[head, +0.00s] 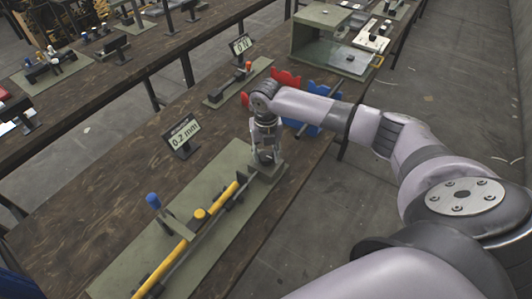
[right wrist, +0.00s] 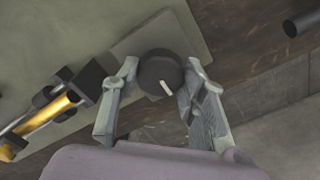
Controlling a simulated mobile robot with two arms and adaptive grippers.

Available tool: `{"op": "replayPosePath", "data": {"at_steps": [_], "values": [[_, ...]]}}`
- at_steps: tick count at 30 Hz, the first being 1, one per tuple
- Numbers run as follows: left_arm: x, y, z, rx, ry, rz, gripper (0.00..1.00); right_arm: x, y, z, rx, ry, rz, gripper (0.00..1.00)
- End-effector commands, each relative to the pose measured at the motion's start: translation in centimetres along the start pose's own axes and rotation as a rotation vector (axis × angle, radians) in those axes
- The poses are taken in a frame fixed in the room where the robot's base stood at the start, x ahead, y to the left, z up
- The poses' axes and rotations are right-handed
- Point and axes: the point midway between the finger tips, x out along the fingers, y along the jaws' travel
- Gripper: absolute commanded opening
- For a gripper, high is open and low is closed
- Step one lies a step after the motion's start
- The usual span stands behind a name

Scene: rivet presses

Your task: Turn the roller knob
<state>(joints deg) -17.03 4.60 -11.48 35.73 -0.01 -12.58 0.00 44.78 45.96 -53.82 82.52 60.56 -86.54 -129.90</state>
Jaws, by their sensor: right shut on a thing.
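The roller knob (right wrist: 160,72) is a dark round knob with a white line mark. It shows in the right wrist view at the end of a green plate (head: 165,235). My right gripper (right wrist: 158,92) has its two fingers on either side of the knob and is shut on it. In the head view my right gripper (head: 266,155) points down at the far end of the plate, and it hides the knob there. My left gripper is not in view.
Red and blue parts (head: 310,88) and a green press (head: 325,40) lie farther along the wooden table.

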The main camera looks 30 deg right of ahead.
Motion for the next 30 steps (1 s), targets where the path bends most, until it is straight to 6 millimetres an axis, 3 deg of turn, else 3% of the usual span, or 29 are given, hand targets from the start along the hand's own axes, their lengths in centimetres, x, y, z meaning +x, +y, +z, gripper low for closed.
{"op": "replayPosePath", "data": {"at_steps": [13, 30], "values": [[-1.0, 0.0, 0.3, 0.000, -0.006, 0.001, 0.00, -0.3, -0.1, 0.0, 0.078, 0.001, -0.001, 0.11], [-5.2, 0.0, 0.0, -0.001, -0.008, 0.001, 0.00, -0.4, 0.0, 0.0, 0.536, 0.002, 0.000, 0.11]]}}
